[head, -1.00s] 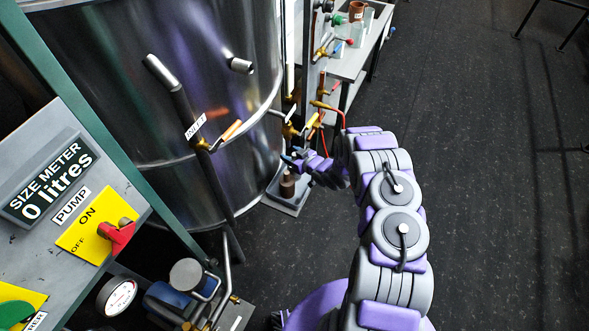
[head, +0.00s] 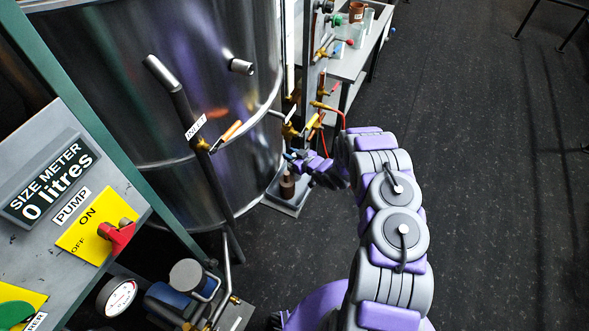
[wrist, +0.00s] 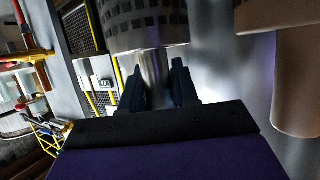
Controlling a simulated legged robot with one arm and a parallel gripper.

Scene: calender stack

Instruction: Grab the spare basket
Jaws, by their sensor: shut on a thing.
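A grey-brown cylinder with rows of square holes, which looks like the spare basket (wrist: 148,22), is at the top of the wrist view. A narrow shiny stem runs from it between the two dark fingers of my gripper (wrist: 156,72). The fingers are shut on this stem. In the head view my gripper (head: 293,158) is small, at the tank's lower right side. A small brown piece (head: 287,186) shows just below the fingers, above a grey plate. I cannot tell whether it touches the plate.
A large steel tank (head: 180,90) stands close on the left. Valves with orange and red handles (head: 316,122) and a side table (head: 350,60) are behind my gripper. A brown tapered part (wrist: 296,85) is at the wrist view's right. Dark floor (head: 480,190) is clear to the right.

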